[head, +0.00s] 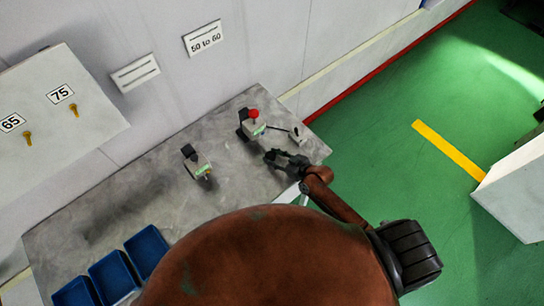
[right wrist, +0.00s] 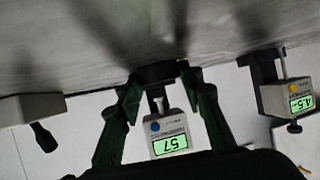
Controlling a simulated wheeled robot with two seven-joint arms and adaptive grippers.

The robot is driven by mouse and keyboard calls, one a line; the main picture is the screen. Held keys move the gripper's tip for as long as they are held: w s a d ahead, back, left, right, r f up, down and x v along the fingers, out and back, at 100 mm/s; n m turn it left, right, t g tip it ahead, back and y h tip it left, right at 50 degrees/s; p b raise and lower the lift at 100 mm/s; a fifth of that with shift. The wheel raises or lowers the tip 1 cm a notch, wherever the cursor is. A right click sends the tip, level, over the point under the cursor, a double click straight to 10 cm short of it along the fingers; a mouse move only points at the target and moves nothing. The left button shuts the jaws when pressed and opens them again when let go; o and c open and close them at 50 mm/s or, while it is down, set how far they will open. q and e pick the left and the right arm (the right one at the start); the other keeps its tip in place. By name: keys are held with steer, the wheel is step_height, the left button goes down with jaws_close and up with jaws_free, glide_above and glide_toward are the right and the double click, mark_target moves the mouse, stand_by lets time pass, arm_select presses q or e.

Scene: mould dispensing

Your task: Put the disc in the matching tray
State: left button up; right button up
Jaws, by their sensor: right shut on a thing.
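In the right wrist view a dark disc (right wrist: 158,73) sits between the fingertips of my right gripper (right wrist: 160,85), which is shut on it. In the head view the right gripper (head: 283,159) is low over the right end of the grey table (head: 130,185); I cannot make out the disc clearly there. In the head view a gauge with a red top (head: 254,128) is left of the gripper. Three blue trays (head: 113,275) stand at the table's lower left. My left gripper is not in view.
A second gauge (head: 199,167) stands mid-table. A small box with a black lever (head: 297,134) is near the right end. The wall bears a "50 to 60" sign (head: 204,39). A cabinet with hooks labelled 65 and 75 (head: 60,94) is at left.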

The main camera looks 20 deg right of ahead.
steer(key=o, duration=1.2)
steer(key=shift+s+d+r, duration=0.1)
steer(key=shift+s, duration=0.05)
steer(key=v, duration=1.1)
steer(key=shift+s+d+r, duration=0.1)
steer(key=shift+s, duration=0.1)
